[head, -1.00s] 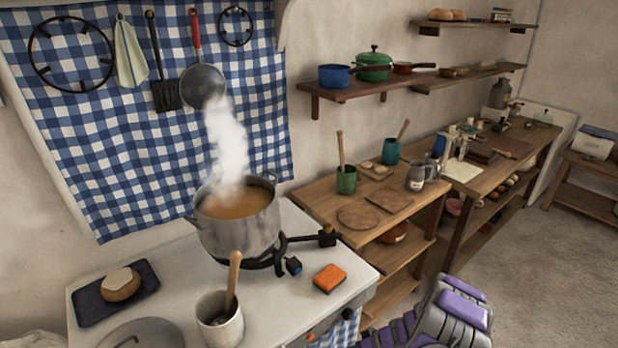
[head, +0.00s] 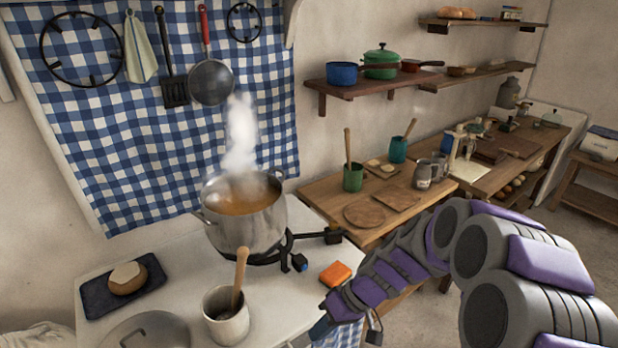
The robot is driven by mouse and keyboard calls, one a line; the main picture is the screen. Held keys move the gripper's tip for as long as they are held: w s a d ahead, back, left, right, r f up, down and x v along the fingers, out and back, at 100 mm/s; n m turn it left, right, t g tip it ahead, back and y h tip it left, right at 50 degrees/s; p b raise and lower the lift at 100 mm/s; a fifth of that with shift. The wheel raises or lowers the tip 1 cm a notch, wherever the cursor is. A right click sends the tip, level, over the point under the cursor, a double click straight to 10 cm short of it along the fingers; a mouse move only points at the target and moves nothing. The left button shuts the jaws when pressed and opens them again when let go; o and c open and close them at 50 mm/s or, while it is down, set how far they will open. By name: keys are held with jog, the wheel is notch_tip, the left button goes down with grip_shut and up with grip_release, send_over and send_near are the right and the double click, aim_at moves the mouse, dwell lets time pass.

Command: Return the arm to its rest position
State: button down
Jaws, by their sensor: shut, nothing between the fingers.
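My arm, grey with purple panels, reaches in from the lower right. It narrows to my gripper (head: 323,324), low in the picture at the stove's front right corner. The gripper looks shut and empty, though its fingertips are small and partly hard to make out. It appears in front of the stove edge, below the orange sponge (head: 336,273) in the picture. I cannot tell whether it touches the stove.
A steaming metal pot (head: 243,222) of orange-brown soup stands on the white stove (head: 190,274). A pale crock (head: 226,318) with a wooden spoon is at its front. A wooden worktable (head: 321,190) with boards and cups lies behind my arm. Open floor shows at far right.

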jog(key=s+d+r+m+h, duration=0.2)
jog(key=s+d+r, duration=0.1)
jog(key=s, duration=0.5)
jog(key=s+d+r+m+h, duration=0.2)
jog(key=s+d+r+h, duration=0.1)
jog(key=s, duration=0.6)
jog(key=s+d+r+m+h, duration=0.2)
jog(key=s+d, duration=0.3)
jog(key=s, duration=0.3)
jog(key=shift+s+d+r+h, duration=0.15)
jog(key=shift+r+h, duration=0.15)
jog(key=shift+r, duration=0.5)
